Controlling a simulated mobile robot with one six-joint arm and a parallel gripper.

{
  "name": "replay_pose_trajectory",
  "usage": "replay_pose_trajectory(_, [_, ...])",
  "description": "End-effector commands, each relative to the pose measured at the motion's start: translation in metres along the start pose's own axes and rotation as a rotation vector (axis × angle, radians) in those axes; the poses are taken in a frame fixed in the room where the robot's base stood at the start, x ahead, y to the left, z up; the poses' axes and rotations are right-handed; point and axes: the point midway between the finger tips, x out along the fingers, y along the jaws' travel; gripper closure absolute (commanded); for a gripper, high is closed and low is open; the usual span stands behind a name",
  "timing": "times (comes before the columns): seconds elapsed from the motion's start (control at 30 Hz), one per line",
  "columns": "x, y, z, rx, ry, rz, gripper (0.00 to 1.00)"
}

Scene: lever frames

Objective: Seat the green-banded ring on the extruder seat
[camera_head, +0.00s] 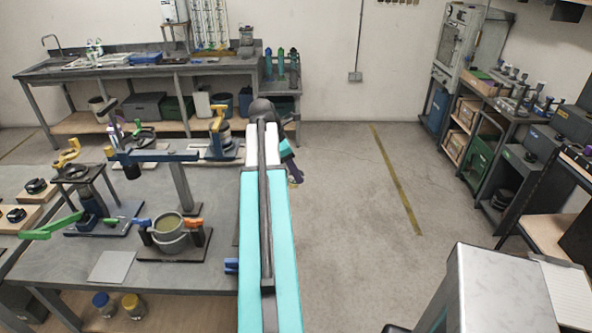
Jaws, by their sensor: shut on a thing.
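My turquoise arm runs up the middle of the picture, and a short dark part of it shows to its right. I cannot make out my gripper's fingertips, which seem hidden behind the arm. I cannot make out a green-banded ring anywhere. Nothing is clearly marked as the extruder seat. On the grey table, a dark stand (84,174) with a yellow lever (66,153) stands at left. A green lever (52,227) points left in front of it.
Black rings (38,186) lie on wooden boards at far left. A blue beam (155,156) on a post crosses the table (95,246). A grey plate (110,266) lies near its front edge. The floor (350,200) right of my arm is clear, with shelves farther right.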

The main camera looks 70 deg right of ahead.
Motion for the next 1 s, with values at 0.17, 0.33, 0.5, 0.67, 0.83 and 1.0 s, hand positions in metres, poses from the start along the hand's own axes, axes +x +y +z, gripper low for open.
replay_pose_trajectory(0.17, [0.0, -0.005, -0.006, 0.001, 0.0, 0.0, 0.81])
replay_pose_trajectory(0.33, [-0.002, -0.011, -0.019, -0.002, 0.0, 0.001, 0.81])
replay_pose_trajectory(0.5, [-0.006, -0.021, -0.042, -0.01, 0.0, 0.004, 0.81])
replay_pose_trajectory(0.67, [-0.012, -0.033, -0.072, -0.023, 0.0, 0.009, 0.81])
replay_pose_trajectory(0.83, [-0.02, -0.051, -0.12, -0.042, 0.0, 0.016, 0.81])
replay_pose_trajectory(1.0, [-0.029, -0.069, -0.167, -0.059, 0.0, 0.023, 0.81])
